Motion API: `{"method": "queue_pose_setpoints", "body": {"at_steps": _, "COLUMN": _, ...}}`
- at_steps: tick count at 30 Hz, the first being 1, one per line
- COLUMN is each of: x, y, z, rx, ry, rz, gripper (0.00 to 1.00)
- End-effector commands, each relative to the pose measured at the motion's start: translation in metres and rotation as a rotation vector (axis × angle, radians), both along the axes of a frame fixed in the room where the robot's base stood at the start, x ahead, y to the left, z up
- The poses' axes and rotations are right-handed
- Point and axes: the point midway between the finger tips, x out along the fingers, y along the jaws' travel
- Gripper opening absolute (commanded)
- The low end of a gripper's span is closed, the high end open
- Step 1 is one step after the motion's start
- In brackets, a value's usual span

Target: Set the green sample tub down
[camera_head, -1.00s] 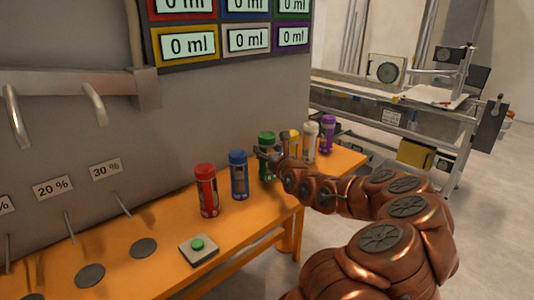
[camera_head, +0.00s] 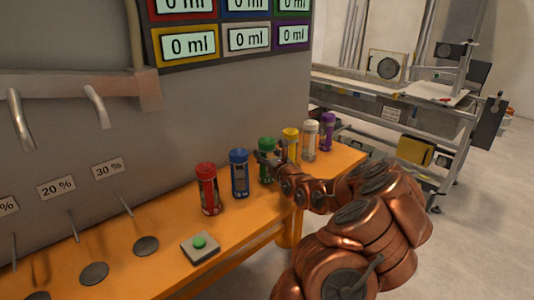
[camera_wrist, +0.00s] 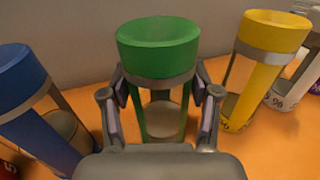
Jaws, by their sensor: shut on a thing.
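The green sample tub (camera_head: 266,146) stands upright on the orange table (camera_head: 232,218), in the row between the blue tub (camera_head: 239,174) and the yellow tub (camera_head: 290,144). In the wrist view the green tub (camera_wrist: 158,48) is in the middle, with its green cap, grey collar and clear body. My gripper (camera_wrist: 160,112) has a finger on each side of its body and is shut on it. My gripper also shows in the head view (camera_head: 268,161), partly covering the tub. The tub's base is hidden behind the gripper in the wrist view, so I cannot tell whether it touches the table.
The red tub (camera_head: 207,188), white tub (camera_head: 310,141) and purple tub (camera_head: 327,132) stand in the same row. A green button box (camera_head: 200,247) sits at the front. Dark discs (camera_head: 94,273) lie on the left part. A grey wall with displays (camera_head: 245,38) stands behind.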

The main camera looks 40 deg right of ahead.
Motion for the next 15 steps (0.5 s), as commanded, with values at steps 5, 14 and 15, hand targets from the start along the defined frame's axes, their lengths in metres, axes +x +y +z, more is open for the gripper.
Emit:
{"method": "queue_pose_setpoints", "body": {"at_steps": 5, "x": 0.0000, "y": 0.0000, "z": -0.0002, "rx": -0.001, "ry": -0.002, "rz": 0.000, "gripper": 0.13}}
{"method": "queue_pose_setpoints", "body": {"at_steps": 14, "x": 0.0000, "y": 0.0001, "z": -0.0020, "rx": 0.000, "ry": -0.002, "rz": 0.000, "gripper": 0.83}}
{"method": "queue_pose_setpoints", "body": {"at_steps": 15, "x": 0.0000, "y": 0.0001, "z": -0.0020, "rx": 0.000, "ry": -0.002, "rz": 0.000, "gripper": 0.86}}
